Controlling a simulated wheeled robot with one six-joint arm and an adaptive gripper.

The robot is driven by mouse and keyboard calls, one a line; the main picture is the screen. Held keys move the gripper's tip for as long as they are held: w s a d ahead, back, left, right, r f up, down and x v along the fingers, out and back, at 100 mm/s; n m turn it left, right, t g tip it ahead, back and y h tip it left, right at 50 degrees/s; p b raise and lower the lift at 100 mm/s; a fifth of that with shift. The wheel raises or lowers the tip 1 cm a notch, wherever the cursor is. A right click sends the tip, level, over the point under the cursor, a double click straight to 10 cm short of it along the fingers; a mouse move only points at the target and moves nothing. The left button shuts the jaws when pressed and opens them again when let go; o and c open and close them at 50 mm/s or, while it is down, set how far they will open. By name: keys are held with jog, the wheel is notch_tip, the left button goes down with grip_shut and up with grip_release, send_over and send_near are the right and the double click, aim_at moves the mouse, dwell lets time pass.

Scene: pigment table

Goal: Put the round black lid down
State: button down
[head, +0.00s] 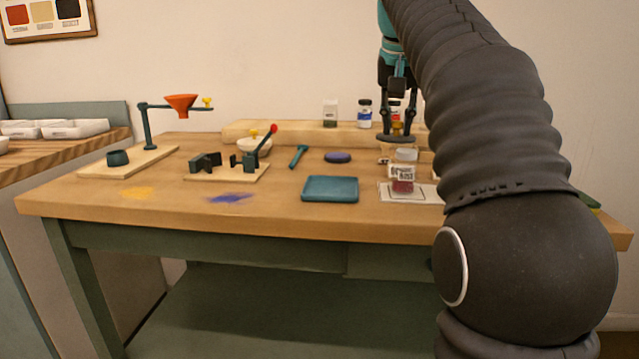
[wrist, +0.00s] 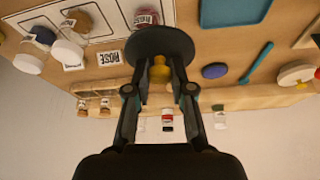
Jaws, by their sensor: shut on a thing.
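My gripper (head: 397,129) is shut on the yellow knob (wrist: 160,73) of the round black lid (wrist: 160,41). The lid also shows in the head view (head: 396,139) as a thin dark disc under the fingers, held in the air over the right part of the table. A glass jar of red pigment (head: 402,187) stands below and in front of it on a white sheet (head: 428,194). The jar also shows at the top of the wrist view (wrist: 147,16), partly hidden by the lid.
On the wooden table (head: 270,222) are a teal tray (head: 330,189), a dark blue disc (head: 338,157), a teal tool (head: 298,156), a lever press (head: 250,160) and a funnel stand (head: 147,127). Small bottles (head: 365,113) stand on the back shelf. The table's front middle is mostly clear.

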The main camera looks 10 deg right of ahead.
jog(key=shift+w+d+r+n, duration=0.15)
jog(key=shift+w+n, duration=0.1)
jog(key=shift+n, duration=0.15)
jog(key=shift+w+f+y, duration=0.15)
jog(key=shift+f+y, duration=0.05)
jog(key=shift+y, duration=0.1)
jog(key=b, duration=0.2)
send_over(332, 187)
jog(key=s, duration=0.2)
jog(key=shift+n, duration=0.3)
jog(key=f, duration=0.7)
jog(key=shift+w+a, duration=0.2)
jog(key=shift+w, duration=0.05)
jog(key=shift+f+b, duration=0.75)
jog(key=shift+f, duration=1.2)
jog(key=shift+f, duration=0.15)
jog(key=c, duration=1)
grip_release()
